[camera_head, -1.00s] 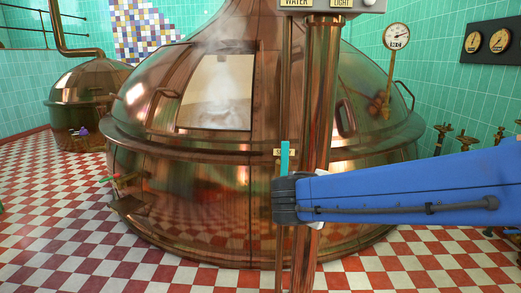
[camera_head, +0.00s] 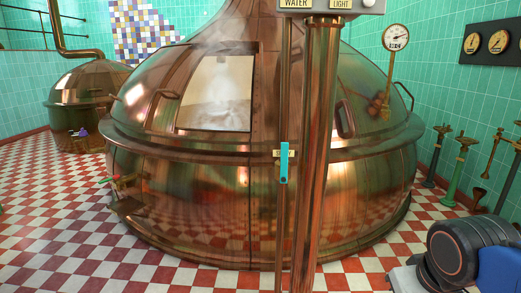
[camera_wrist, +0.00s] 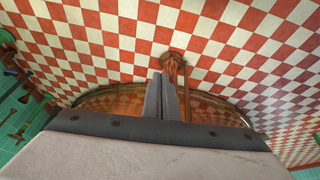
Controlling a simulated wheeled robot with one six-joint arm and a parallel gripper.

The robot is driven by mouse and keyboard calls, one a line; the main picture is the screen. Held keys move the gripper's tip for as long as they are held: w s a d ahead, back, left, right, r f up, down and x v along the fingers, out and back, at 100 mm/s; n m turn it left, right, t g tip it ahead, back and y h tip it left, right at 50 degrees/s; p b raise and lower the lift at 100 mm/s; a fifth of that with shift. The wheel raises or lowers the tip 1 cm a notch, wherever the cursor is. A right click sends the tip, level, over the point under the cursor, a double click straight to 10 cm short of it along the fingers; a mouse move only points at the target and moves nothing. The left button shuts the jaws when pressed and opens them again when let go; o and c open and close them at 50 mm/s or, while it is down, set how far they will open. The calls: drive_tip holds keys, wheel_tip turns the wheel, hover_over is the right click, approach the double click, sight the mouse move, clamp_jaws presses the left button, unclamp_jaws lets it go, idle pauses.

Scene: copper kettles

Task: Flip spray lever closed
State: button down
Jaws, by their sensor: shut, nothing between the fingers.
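The spray lever (camera_head: 284,163) is a short teal handle on a thin copper pipe in front of the big kettle. It stands upright along the pipe, beside a small brass tag (camera_head: 277,153). Nothing covers it in the head view. In the wrist view I cannot make the lever out. My gripper (camera_wrist: 161,98) shows in the wrist view with its two fingers together and nothing between them. It is apart from the lever; in the head view only my arm shows, at the lower right.
A thick copper column (camera_head: 318,150) stands just right of the lever's pipe, under a grey box with WATER and LIGHT labels (camera_head: 341,4). The big copper kettle (camera_head: 190,205) fills the middle behind; steam shows in its open hatch (camera_head: 218,92). Valve stands (camera_head: 457,165) are at right.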

drive_tip(key=w+a+r+y, duration=0.2)
drive_tip(key=w+a+r, duration=0.1)
drive_tip(key=w+r, duration=0.75)
drive_tip(key=w+a+r+y, duration=0.25)
drive_tip(key=w+r, duration=0.45)
drive_tip(key=w, duration=0.6)
drive_tip(key=w+a+r+y, duration=0.2)
drive_tip(key=w+a+r, duration=0.2)
drive_tip(key=w+r, duration=0.65)
approach(284, 163)
drive_tip(key=shift+h, duration=0.25)
drive_tip(key=w+d+f, duration=0.2)
drive_tip(key=d, duration=0.1)
drive_tip(key=shift+w+d+f, duration=0.15)
drive_tip(key=shift+w+d, duration=0.15)
drive_tip(key=shift+w, duration=0.1)
drive_tip(key=shift+w+a+f, duration=0.15)
drive_tip(key=shift+a, duration=0.95)
drive_tip(key=shift+w+a+f, duration=0.1)
drive_tip(key=shift+a+f, duration=0.1)
drive_tip(key=shift+a, duration=0.9)
drive_tip(key=shift+a, duration=0.1)
